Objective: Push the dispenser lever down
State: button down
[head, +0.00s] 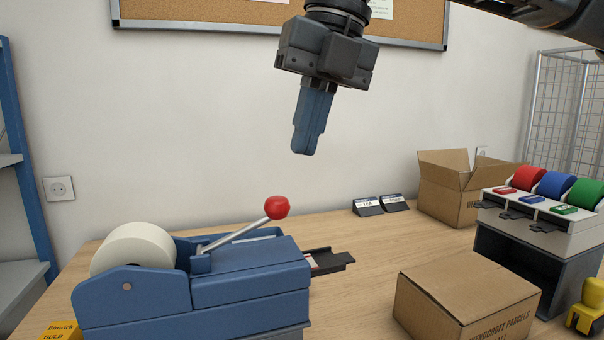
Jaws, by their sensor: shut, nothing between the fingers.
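The blue dispenser (240,290) stands on the counter at the lower left of the head view, with a white roll (133,250) in its left end. Its lever (236,233) is a metal rod that slants up to the right and ends in a red ball knob (277,207). My gripper (304,150) hangs above and slightly right of the knob, fingers pointing down. Its blue fingers are shut together with nothing between them. There is a clear gap between the fingertips and the knob. The lever's foot is partly hidden by the dispenser housing.
A closed cardboard box (420,300) sits to the dispenser's right. A yellow object (588,308) is at the right edge.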

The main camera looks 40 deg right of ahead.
jog(key=shift+v, duration=2.65)
jog(key=shift+s+a, duration=0.1)
jog(key=shift+a, duration=0.05)
